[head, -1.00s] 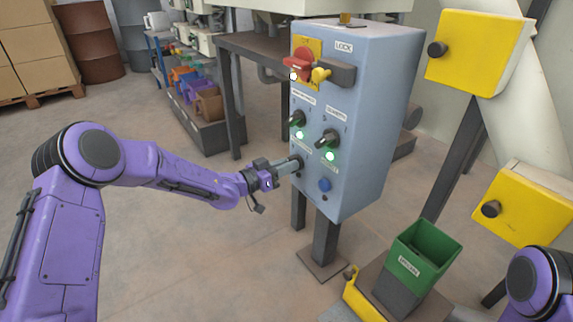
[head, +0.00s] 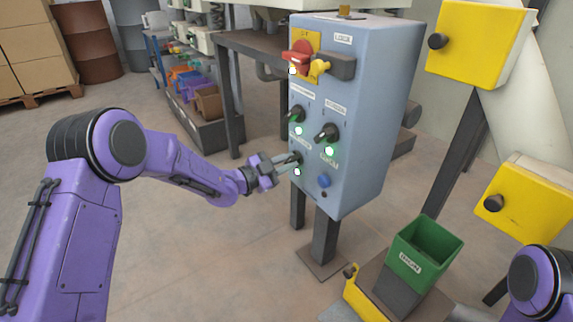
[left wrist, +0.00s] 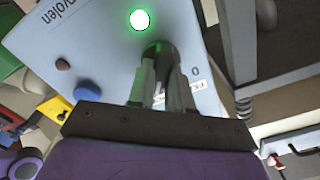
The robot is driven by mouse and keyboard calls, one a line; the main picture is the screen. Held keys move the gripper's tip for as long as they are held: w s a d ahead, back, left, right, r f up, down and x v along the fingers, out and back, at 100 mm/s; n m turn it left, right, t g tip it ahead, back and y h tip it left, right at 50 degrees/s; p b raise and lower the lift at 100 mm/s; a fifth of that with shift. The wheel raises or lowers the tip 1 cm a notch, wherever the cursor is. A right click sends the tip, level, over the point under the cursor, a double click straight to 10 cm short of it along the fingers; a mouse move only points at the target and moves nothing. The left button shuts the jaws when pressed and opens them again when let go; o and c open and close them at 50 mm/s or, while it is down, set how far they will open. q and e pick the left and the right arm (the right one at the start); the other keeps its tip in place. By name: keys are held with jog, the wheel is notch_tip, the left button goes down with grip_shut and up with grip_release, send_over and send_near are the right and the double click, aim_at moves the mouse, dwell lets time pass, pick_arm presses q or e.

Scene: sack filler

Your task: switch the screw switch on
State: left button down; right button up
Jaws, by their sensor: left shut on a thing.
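The grey-blue control box (head: 360,120) carries three black rotary switches. The lower left switch (left wrist: 158,50) is between the fingers of my left gripper (head: 296,160), which is shut on it. I take it as the screw switch, but its label is too small to read. A lamp (head: 297,171) beside it is lit; it also shows lit and greenish-white in the left wrist view (left wrist: 140,19). The fingers hide most of the switch, so its pointer angle is unclear. My right gripper is out of view.
The upper left switch (head: 296,115) and right switch (head: 327,132) have lit green lamps below them. A blue button (head: 323,181) sits right of my gripper. A red handle (head: 299,56) is above. A green bin (head: 425,248) stands at lower right.

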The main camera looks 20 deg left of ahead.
pick_arm(q)
jog(key=shift+m, duration=0.5)
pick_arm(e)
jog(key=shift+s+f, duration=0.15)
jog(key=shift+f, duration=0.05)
pick_arm(q)
jog(key=c, duration=1)
grip_release()
jog(key=shift+d, duration=0.1)
jog(key=shift+c, duration=0.2)
jog(key=shift+s+a, duration=0.2)
jog(key=shift+a, duration=0.05)
jog(key=p+v, duration=0.3)
jog(key=v, duration=0.7)
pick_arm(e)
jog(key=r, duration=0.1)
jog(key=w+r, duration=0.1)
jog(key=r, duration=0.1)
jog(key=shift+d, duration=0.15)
